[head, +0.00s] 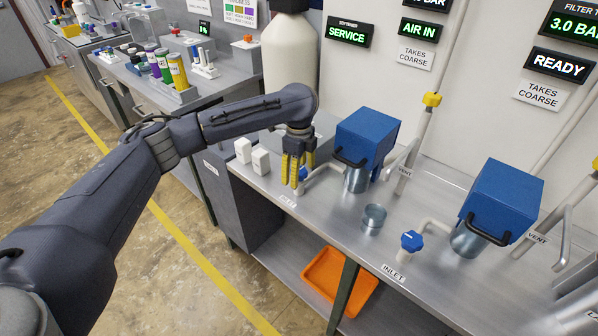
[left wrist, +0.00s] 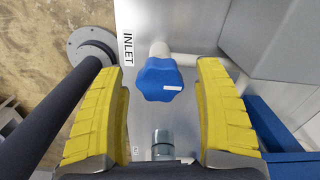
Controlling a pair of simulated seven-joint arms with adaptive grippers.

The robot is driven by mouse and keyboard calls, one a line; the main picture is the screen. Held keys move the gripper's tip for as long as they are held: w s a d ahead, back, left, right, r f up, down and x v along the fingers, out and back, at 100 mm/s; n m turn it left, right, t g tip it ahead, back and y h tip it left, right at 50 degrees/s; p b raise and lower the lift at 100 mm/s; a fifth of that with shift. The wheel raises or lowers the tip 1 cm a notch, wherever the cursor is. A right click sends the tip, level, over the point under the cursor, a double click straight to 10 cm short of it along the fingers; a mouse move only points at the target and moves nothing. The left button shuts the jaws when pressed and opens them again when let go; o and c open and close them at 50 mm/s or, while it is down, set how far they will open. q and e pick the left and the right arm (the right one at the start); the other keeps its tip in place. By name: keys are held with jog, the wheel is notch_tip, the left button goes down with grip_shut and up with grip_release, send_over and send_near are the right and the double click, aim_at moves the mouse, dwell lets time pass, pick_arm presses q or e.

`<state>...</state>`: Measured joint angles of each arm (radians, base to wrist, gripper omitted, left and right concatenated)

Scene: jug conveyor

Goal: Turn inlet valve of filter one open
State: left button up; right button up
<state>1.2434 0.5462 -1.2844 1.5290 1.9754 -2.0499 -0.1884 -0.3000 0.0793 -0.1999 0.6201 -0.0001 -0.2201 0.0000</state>
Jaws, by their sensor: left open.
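The blue inlet valve knob (head: 303,174) of the left filter station sits on a pale pipe at the bench's front edge, mostly behind my fingers. My left gripper (head: 296,178) points down over it, its yellow fingers open. In the left wrist view, the lobed blue knob (left wrist: 160,80) with a white mark lies between the spread fingers, with visible gaps on both sides. The INLET label (left wrist: 128,48) is beside it. A second blue inlet knob (head: 411,241) stands at the right station. My right gripper is not in view.
The left blue filter housing (head: 368,135) with a black handle is just right of my gripper. Two white blocks (head: 252,155) stand to its left. A metal cup (head: 374,217) stands between stations. An orange tray (head: 340,282) is on the lower shelf.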

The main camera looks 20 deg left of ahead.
pick_arm(q)
jog(key=c, duration=1.3)
jog(key=n, duration=0.8)
jog(key=shift+n, duration=0.3)
jog(key=n, duration=0.4)
jog(key=shift+n, duration=2.5)
jog(key=o, duration=1.3)
